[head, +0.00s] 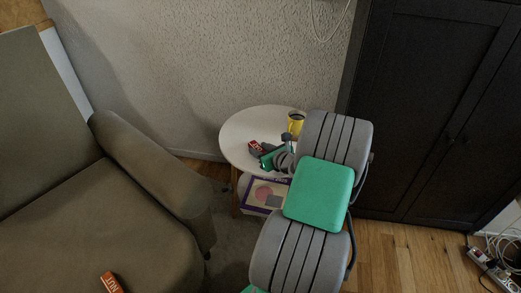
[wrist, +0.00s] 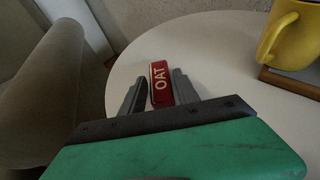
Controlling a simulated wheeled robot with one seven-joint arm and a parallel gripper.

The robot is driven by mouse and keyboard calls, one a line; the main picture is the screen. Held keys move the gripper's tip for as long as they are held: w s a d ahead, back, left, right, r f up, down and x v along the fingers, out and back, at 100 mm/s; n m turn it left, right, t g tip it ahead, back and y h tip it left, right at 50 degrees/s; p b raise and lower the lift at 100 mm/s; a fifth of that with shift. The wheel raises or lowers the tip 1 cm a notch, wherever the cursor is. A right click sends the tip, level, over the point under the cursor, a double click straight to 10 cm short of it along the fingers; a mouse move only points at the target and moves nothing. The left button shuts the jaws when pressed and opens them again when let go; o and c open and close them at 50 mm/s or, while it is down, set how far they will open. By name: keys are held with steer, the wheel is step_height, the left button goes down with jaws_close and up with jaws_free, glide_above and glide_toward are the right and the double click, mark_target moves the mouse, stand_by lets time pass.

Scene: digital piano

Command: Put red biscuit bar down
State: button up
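The red biscuit bar (wrist: 161,83), lettered OAT, is between the two fingers of my gripper (wrist: 160,90) in the wrist view. The fingers lie close along both its sides, and its far end sticks out past them. In the head view the bar (head: 256,146) shows as a small red block at my gripper (head: 260,152), over the round white table (head: 240,126). I cannot tell whether its underside touches the tabletop. My forearm hides the table's right part in the head view.
A yellow mug (head: 296,122) stands at the table's back right, on a wooden-edged dark coaster (wrist: 291,83) in the wrist view. A purple-and-white box (head: 262,196) is below the tabletop. An orange-red bar (head: 111,283) lies on the sofa (head: 80,225). The table's left side is clear.

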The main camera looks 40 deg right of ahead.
steer(key=shift+o, duration=1.1)
